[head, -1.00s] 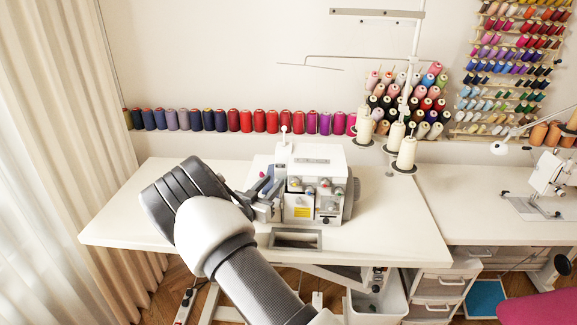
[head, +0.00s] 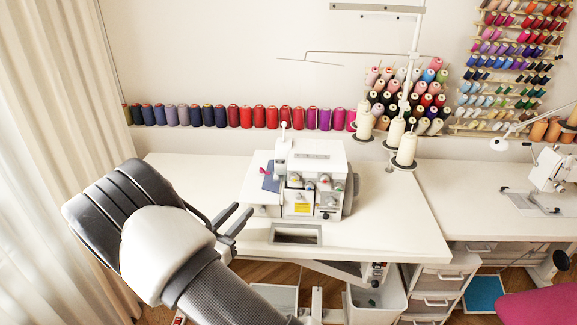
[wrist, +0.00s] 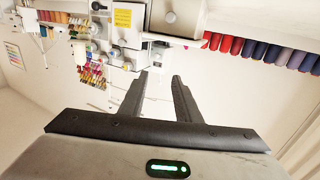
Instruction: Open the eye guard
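The white overlock sewing machine (head: 318,163) stands on the white table. A small blue-grey plate (head: 271,178), which looks like the eye guard, shows at the machine's left front, tilted out beside the needle area. Its exact hinge angle is hard to tell. My gripper (head: 243,213) is in front and to the left of the machine, apart from it. In the wrist view its two fingers (wrist: 160,82) are spread with nothing between them. The machine's body also shows upside down at the top of the wrist view (wrist: 126,38); I cannot clearly pick out the guard there.
The white table (head: 380,215) has free room to the right of the machine and a rectangular cutout (head: 297,234) in front of it. Thread cones on a stand (head: 406,150) rise behind it. Spools line the wall. A curtain (head: 50,150) hangs at the left.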

